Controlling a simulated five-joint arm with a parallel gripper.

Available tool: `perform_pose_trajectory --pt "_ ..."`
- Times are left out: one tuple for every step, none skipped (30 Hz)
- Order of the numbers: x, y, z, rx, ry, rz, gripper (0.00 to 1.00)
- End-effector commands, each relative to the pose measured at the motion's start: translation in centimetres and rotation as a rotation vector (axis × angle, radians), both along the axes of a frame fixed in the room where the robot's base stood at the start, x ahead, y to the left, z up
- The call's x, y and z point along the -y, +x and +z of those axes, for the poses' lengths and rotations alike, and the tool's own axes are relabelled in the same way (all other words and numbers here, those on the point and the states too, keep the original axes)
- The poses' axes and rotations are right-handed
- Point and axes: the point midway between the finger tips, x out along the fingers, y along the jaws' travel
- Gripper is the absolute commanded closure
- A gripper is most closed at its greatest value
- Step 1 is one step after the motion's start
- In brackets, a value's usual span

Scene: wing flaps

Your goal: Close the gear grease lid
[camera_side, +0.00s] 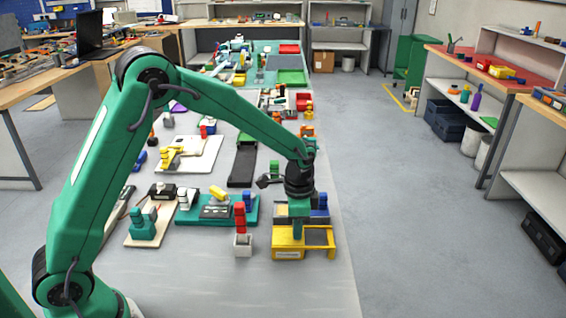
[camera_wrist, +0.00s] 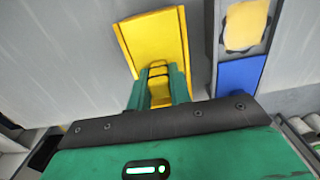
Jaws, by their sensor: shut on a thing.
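The yellow gear grease box (camera_side: 288,254) stands near the table's right front edge in the side view. A dark grey area shows in its top right part. In the wrist view, a yellow panel (camera_wrist: 155,38) extends ahead of my gripper. My gripper (camera_side: 298,232) points down onto the top of the box. In the wrist view, the green fingers of my gripper (camera_wrist: 158,80) are shut on a narrow dark-and-yellow handle (camera_wrist: 158,68) of the lid. My fingers and hand hide part of the lid, so I cannot tell exactly how far it covers the opening.
A grey tray with a blue block (camera_side: 320,206) lies just behind the box; the wrist view shows a blue part (camera_wrist: 240,76) and a yellow block (camera_wrist: 246,24) there. A red piece in a white holder (camera_side: 243,245) stands left of it. The front table is clear.

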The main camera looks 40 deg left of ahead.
Motion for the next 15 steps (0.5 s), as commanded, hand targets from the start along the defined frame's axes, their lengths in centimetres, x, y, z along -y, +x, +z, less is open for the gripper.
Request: perform_pose_trajectory --pt "-0.01 0.14 0.15 0.004 -0.001 0.001 1.00" --pt "-0.01 0.15 0.15 0.004 -0.001 0.001 0.78" --pt "0.00 0.16 0.15 0.004 -0.001 0.001 0.70" --pt "0.01 0.15 0.14 0.004 -0.001 0.001 0.65" --pt "0.01 0.14 0.13 0.004 -0.001 0.001 0.59" --pt "0.01 0.14 0.12 0.004 -0.001 0.001 0.58" --pt "0.02 0.13 0.11 0.004 -0.001 0.001 0.58" --pt "0.03 0.13 0.10 0.003 0.000 0.001 0.58" --pt "0.04 0.12 0.09 0.003 0.000 0.001 0.58" --pt "0.04 0.12 0.08 0.002 -0.001 0.001 0.58" --pt "0.04 0.11 0.08 0.002 -0.001 0.000 0.58" --pt "0.04 0.11 0.07 0.002 -0.001 0.000 0.58" --pt "0.05 0.11 0.07 0.002 -0.001 0.000 0.58" --pt "0.05 0.11 0.10 0.002 -0.001 0.000 0.58" --pt "0.05 0.11 0.16 0.002 -0.001 0.000 0.58"
